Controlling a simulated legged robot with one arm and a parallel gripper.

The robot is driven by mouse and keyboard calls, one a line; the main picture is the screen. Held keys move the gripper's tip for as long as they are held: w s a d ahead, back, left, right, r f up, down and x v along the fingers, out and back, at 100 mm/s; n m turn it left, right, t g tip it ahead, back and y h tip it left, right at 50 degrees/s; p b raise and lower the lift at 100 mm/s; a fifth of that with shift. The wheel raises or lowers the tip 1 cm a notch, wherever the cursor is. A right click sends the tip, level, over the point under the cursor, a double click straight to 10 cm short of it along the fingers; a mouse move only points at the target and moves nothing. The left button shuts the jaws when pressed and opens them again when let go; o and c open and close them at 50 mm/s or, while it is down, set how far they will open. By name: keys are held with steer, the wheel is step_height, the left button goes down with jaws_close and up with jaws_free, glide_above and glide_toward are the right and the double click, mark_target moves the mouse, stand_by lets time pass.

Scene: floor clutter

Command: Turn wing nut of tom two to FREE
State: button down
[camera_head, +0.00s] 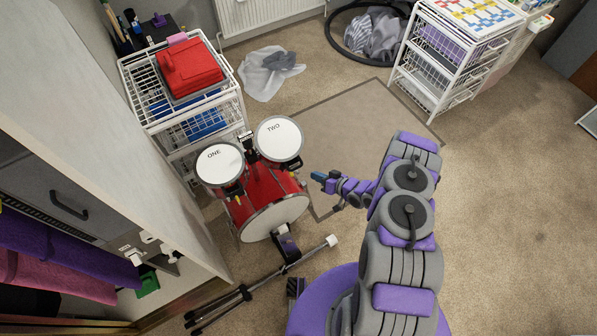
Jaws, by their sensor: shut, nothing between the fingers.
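Tom two (279,138) is a small drum with a white head marked TWO, on the right above the red bass drum (262,199). Tom one (220,164), marked ONE, is to its left. A dark bracket sits between the toms, and small dark fittings with orange show at their lower edges. The wing nut of tom two and any FREE mark are too small to tell. My gripper (318,177) is shut and empty, to the lower right of tom two and apart from it, pointing left toward the drum set.
A white wire drawer rack (152,128) with a red folded item stands behind the drums. A tripod stand (262,284) lies in front. A cabinet (95,120) closes off the left. Carpet (500,210) is clear on the right.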

steer(key=s+y, duration=0.1)
steer(key=s, duration=0.2)
steer(key=b, duration=0.3)
glide_toward(291, 174)
steer(key=shift+g, duration=0.3)
steer(key=x, duration=0.4)
steer(key=shift+w+f, duration=0.1)
steer(key=shift+w, duration=0.25)
steer(key=shift+x, duration=0.8)
